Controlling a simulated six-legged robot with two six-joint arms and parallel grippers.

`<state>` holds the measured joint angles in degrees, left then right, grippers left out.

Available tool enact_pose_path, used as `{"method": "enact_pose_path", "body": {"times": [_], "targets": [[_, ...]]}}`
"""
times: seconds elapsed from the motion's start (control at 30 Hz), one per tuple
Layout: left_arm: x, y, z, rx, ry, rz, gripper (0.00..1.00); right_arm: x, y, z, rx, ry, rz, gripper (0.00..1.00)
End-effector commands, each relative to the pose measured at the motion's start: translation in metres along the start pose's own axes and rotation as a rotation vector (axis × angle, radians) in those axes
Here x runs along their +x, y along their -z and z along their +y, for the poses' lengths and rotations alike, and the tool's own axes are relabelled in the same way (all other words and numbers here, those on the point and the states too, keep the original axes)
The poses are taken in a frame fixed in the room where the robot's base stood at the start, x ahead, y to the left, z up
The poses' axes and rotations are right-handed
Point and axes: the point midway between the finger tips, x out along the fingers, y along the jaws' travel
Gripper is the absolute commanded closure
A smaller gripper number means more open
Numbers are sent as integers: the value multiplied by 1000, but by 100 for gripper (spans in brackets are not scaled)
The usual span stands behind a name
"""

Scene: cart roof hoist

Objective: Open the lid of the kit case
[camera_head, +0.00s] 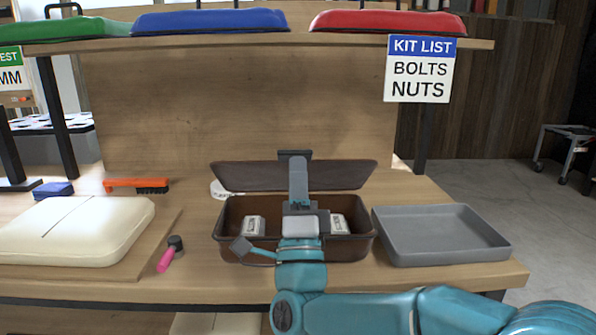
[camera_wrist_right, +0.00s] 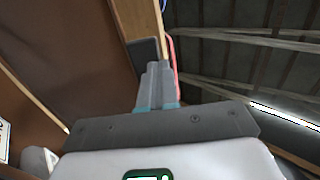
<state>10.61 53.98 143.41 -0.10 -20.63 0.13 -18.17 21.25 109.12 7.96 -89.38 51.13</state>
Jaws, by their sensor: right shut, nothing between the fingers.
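The brown kit case (camera_head: 224,243) stands in the middle of the bench, with its lid (camera_head: 235,177) raised and tilted back. Two white packets show inside, a left one (camera_head: 254,226) and a right one (camera_head: 338,225). My right gripper (camera_head: 298,160) is in front of the lid, over the open case. Its fingers (camera_wrist_right: 156,75) are shut and empty, pointing up toward a dark tab (camera_head: 294,153) at the lid's top edge. The lid's brown face (camera_wrist_right: 70,50) fills the left of the right wrist view. I cannot tell whether the fingers touch the lid. My left gripper is out of view.
A grey tray (camera_head: 440,257) sits right of the case. Left are a pink-handled tool (camera_head: 167,258), an orange brush (camera_head: 137,185) and a cream case (camera_head: 75,228). A shelf (camera_head: 340,42) with green, blue and red bins and a sign (camera_head: 420,70) hangs above.

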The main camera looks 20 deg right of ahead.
Motion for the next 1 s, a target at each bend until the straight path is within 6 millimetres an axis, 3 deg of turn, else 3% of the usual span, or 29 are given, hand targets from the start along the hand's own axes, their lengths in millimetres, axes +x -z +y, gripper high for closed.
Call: {"method": "enact_pose_path", "body": {"times": [0.57,0.83,1.0], "targets": [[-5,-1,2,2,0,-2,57,10,0,-2,1,-21,0,100],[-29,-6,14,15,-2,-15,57,44,0,-9,2,-160,1,100],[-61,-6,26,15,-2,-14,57,79,0,-10,2,-310,2,100]]}}
